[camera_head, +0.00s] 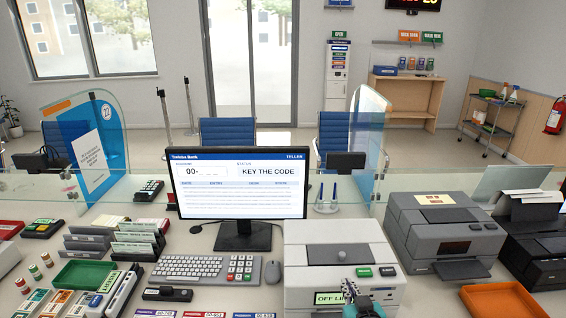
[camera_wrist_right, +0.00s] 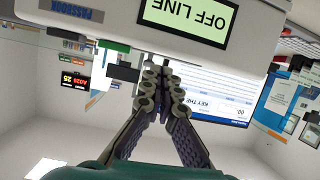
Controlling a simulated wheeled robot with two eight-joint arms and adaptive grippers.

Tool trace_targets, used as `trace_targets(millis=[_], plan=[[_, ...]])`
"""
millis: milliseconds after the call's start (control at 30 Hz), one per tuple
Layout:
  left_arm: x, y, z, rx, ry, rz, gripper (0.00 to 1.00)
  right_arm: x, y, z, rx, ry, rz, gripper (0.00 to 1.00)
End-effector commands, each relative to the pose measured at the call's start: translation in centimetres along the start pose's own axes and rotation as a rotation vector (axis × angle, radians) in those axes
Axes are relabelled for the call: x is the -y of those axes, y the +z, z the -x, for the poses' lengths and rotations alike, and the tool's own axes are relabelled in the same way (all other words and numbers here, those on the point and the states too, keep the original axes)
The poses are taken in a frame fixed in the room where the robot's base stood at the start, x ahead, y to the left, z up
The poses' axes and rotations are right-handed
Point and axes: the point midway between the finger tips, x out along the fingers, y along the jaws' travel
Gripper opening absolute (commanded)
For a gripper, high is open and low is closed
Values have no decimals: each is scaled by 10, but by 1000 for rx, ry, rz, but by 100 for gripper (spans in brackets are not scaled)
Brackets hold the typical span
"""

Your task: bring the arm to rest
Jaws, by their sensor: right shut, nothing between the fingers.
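My right gripper (camera_head: 352,291) is in front of the light grey box-shaped machine (camera_head: 325,256) right of the monitor, close to its small display reading "OFF LINE" (camera_head: 329,298). In the right wrist view the gripper (camera_wrist_right: 164,72) has its dark fingers together, with nothing between them. The same display (camera_wrist_right: 188,18) shows upside down there, just beyond the fingertips. Whether the fingers touch the machine cannot be told. A green key (camera_head: 364,272) and a dark key (camera_head: 387,271) are on the machine's top near its front edge. My left gripper does not show.
The monitor (camera_head: 240,184) reads "KEY THE CODE", with a keyboard (camera_head: 188,267) and mouse (camera_head: 272,272) before it. A grey printer (camera_head: 445,236) stands to the right, above an orange tray (camera_head: 503,300). A green tray (camera_head: 86,274) and stamps lie left. Glass screens edge the counter.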

Motion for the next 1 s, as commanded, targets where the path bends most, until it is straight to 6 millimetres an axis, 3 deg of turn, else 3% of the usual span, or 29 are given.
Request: trace_targets(millis=[200,400,500,667,1000], plan=[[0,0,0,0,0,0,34,19,33,53,278,-44,-16,0],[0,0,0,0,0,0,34,24,66,114,508,-41,-30,0],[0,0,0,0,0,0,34,24,77,135,577,-33,-36,0],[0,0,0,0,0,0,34,23,83,149,621,-25,-38,0],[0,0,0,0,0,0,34,23,83,148,621,-25,-38,0]])
